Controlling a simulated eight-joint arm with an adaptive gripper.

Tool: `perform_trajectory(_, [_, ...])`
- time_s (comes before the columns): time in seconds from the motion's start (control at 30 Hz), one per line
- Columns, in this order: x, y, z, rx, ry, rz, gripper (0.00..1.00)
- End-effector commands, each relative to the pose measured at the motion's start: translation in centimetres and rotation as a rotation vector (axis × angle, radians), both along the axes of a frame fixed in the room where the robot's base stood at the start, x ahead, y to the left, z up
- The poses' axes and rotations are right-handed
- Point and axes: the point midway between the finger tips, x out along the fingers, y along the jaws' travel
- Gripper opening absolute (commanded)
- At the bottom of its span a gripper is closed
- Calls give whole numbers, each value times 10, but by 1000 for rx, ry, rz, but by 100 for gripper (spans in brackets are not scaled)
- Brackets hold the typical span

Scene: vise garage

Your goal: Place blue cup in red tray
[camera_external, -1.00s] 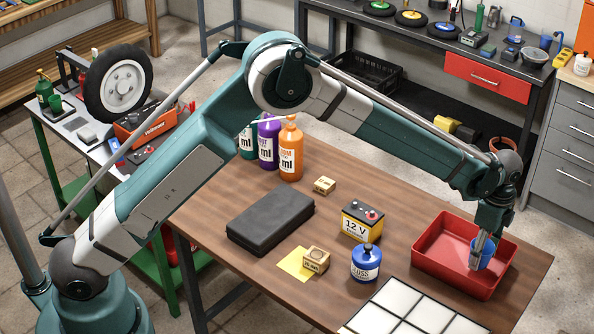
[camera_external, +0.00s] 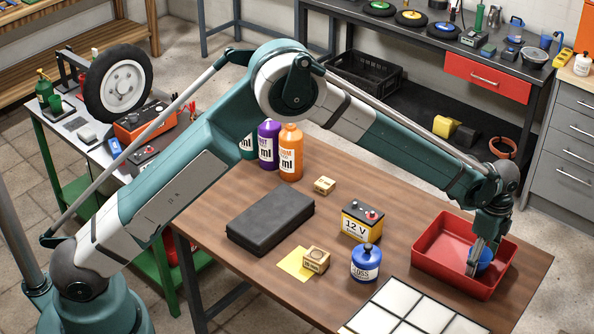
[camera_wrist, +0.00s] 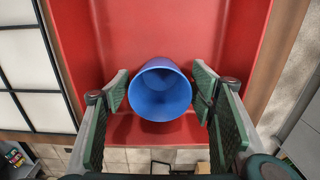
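The blue cup (camera_external: 485,261) is inside the red tray (camera_external: 437,254), low down near the tray's right part. In the wrist view the cup (camera_wrist: 160,92) appears with its round opening toward the camera, against the red tray floor (camera_wrist: 160,30). My gripper (camera_external: 478,262) reaches down into the tray at the cup. In the wrist view my gripper's green-padded fingers (camera_wrist: 161,100) are spread, one on each side of the cup, and look open. Part of the cup is hidden behind a finger in the external view.
A white tile panel (camera_external: 405,306) lies in front of the tray. A blue bottle (camera_external: 366,263), a 12 V battery (camera_external: 362,222), small wooden blocks and a black case (camera_external: 270,221) stand to the left on the brown table (camera_external: 210,205). The tray walls surround my gripper.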

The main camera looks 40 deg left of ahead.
Motion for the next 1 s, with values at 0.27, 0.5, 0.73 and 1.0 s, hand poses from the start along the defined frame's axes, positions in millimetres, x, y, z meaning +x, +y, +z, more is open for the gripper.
perform_trajectory(0.27, [0, 0, 1, 0, 0, 0, 55])
perform_trajectory(0.5, [0, 0, 15, 0, 0, 0, 55])
perform_trajectory(0.73, [0, 0, 47, 0, 0, 0, 55])
perform_trajectory(1.0, [0, 0, 90, 0, 0, 0, 55])
